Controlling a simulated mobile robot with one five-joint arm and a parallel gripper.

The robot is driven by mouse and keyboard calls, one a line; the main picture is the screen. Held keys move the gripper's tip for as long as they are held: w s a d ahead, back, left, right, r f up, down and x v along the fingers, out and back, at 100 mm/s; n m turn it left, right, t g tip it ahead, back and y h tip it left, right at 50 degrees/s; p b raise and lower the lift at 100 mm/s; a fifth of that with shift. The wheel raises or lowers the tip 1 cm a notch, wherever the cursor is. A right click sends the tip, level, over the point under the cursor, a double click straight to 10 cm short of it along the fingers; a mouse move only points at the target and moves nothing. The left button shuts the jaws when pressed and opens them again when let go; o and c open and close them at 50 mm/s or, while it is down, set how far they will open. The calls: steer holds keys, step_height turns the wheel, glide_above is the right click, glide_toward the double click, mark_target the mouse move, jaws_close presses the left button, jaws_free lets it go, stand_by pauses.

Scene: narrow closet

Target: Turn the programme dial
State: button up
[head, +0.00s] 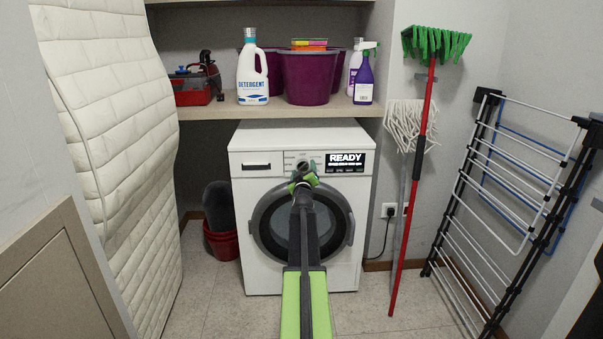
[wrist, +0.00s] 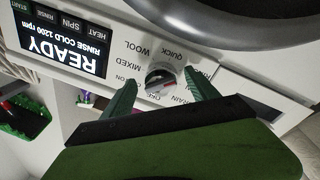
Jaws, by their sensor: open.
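The white washing machine (head: 247,215) stands under the shelf, with its display (head: 345,161) reading READY. The wrist view shows the panel upside down. There the programme dial (wrist: 161,79) is a dark round knob with a lighter rim and a small red mark, ringed by labels such as WOOL, QUICK, MIXED and OFF. The display (wrist: 62,47) in that view also reads RINSE COLD 1200 rpm. My green gripper (wrist: 160,78) is open, with one finger on either side of the dial. I cannot tell whether they touch it. In the head view my gripper (head: 304,178) largely covers the dial.
A detergent bottle (head: 252,70) and a purple tub (head: 308,80) stand on the shelf above. A quilted mattress (head: 120,130) leans at left. A mop (head: 405,135), a red-handled broom (head: 421,130) and a drying rack (head: 500,190) stand at right. Floor shows between them.

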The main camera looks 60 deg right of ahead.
steer(key=b+v, duration=0.1)
steer(key=v, duration=1.6)
steer(key=shift+a, duration=0.15)
